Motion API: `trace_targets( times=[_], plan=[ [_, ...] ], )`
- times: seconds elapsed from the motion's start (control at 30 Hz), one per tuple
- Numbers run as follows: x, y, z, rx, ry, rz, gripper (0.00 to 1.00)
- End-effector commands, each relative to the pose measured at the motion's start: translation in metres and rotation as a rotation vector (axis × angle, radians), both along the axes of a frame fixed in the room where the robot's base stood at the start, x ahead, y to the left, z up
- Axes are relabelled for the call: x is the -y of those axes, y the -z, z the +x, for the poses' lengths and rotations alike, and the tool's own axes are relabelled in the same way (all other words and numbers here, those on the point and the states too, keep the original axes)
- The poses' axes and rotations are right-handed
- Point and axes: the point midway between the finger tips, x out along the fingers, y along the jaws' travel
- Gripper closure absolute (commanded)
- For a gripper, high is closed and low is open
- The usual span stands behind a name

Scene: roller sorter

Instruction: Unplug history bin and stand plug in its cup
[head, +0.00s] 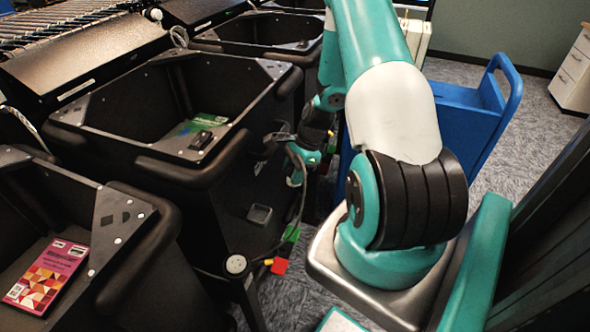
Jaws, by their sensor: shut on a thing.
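My gripper (284,138) is small and dark at the end of my teal arm, beside the right rim of the middle black bin (168,166). It is shut on what looks like the plug, which is mostly hidden at this size. A thin grey cable (303,178) hangs from beside the gripper down the bin's right side. A small square dark holder (259,215), possibly the cup, is on the bin's side below the gripper; nothing is seen standing in it. I cannot read a label naming the history bin.
The middle bin holds a green book (186,128) and a dark item. A nearer bin (140,232) holds a pink patterned book (46,272). Green and red tags (280,266) hang low by the cable. A blue cart (478,128) stands behind my arm. Carpet is free at right.

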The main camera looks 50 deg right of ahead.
Motion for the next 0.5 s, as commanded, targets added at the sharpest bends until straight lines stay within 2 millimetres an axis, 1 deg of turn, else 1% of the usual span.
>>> trace_targets(
  times=[0.5],
  plan=[
    [-0.0106,-0.0001,-0.0027,0.000,-0.001,0.001,0.91]
  ],
)
